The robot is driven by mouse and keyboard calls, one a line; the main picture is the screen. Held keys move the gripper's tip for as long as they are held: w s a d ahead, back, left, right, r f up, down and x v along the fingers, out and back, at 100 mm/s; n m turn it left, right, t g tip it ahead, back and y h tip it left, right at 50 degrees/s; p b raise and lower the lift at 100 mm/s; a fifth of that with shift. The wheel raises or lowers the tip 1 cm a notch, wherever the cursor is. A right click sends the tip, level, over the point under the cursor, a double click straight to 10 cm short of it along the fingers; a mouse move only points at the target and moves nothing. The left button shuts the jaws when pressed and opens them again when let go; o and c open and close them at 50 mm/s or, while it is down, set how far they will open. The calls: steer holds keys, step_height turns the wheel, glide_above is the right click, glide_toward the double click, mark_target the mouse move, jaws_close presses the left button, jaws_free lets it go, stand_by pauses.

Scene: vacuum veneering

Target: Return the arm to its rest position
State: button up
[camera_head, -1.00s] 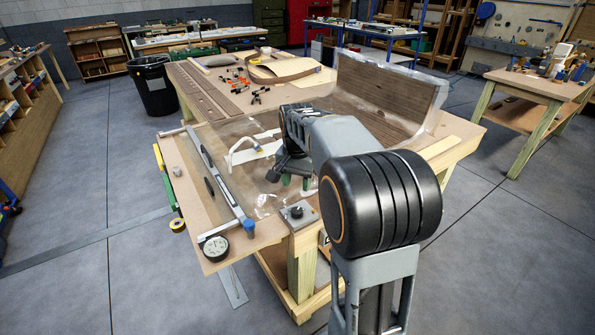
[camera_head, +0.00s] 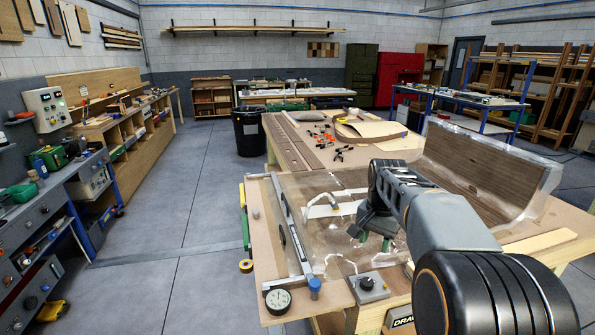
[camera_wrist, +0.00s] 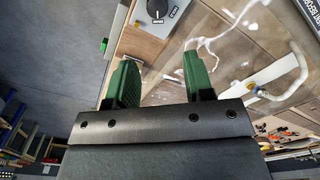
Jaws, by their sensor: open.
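My gripper (camera_head: 376,238) hangs over the near part of the workbench (camera_head: 262,205), above the clear plastic film. In the wrist view my gripper (camera_wrist: 158,80) shows two green fingers set apart, with nothing between them. My dark wrist and grey arm reach in from the lower right of the head view. The control box with a black knob (camera_head: 367,285) sits at the bench's near edge, close to my gripper; the knob also shows in the wrist view (camera_wrist: 157,8). Whether the fingertips touch the film cannot be told.
A curved wood panel under film (camera_head: 480,175) stands at the bench's right. A black bin (camera_head: 249,133) stands behind. The floor to the left (camera_head: 180,190) is open.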

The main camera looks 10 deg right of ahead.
steer(key=s+a+f+n+t, duration=0.1)
steer(key=s+a+f+n, duration=0.2)
steer(key=s, duration=0.5)
steer(key=s+a+f+n+t, duration=0.2)
steer(key=s+a+f+n, duration=0.1)
steer(key=s+a+n, duration=0.3)
steer(key=shift+s+a+t, duration=0.3)
steer(key=shift+s, duration=0.9)
